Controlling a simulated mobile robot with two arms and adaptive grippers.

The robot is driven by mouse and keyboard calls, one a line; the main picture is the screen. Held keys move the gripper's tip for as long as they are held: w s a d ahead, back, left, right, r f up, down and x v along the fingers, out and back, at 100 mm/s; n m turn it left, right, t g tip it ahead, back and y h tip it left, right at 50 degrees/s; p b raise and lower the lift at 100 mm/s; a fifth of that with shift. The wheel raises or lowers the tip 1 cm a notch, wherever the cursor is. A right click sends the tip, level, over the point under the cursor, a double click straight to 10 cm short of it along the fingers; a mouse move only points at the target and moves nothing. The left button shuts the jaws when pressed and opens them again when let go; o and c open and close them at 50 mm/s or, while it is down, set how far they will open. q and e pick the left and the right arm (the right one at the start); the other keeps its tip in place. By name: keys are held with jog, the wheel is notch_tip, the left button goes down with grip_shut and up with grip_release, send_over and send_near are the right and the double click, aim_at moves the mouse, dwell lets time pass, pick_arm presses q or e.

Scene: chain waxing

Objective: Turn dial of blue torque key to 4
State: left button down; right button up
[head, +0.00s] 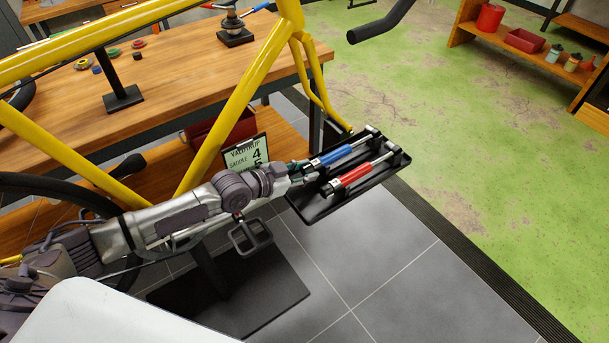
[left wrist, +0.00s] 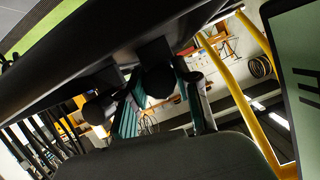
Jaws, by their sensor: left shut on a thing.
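The blue torque key (head: 336,154) lies on a black tray (head: 330,205), beside a red torque key (head: 357,177). My left gripper (head: 300,172) reaches in from the left and is shut on the blue key's near left end. In the left wrist view, its teal fingers (left wrist: 158,100) stand on either side of a dark round knob (left wrist: 158,80). A second dark knob (left wrist: 99,110) is to the left. The dial's number cannot be read in either view. My right gripper is not in view.
A sign (head: 247,155) reading "SADDLE" with a 4 stands left of the tray. A yellow bike frame (head: 232,110) rises close above my arm. A wooden workbench (head: 170,90) is behind. The tiled floor at the right is clear.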

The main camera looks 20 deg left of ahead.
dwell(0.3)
pick_arm(q)
jog(key=c, duration=0.8)
grip_release()
jog(key=v, duration=1.2)
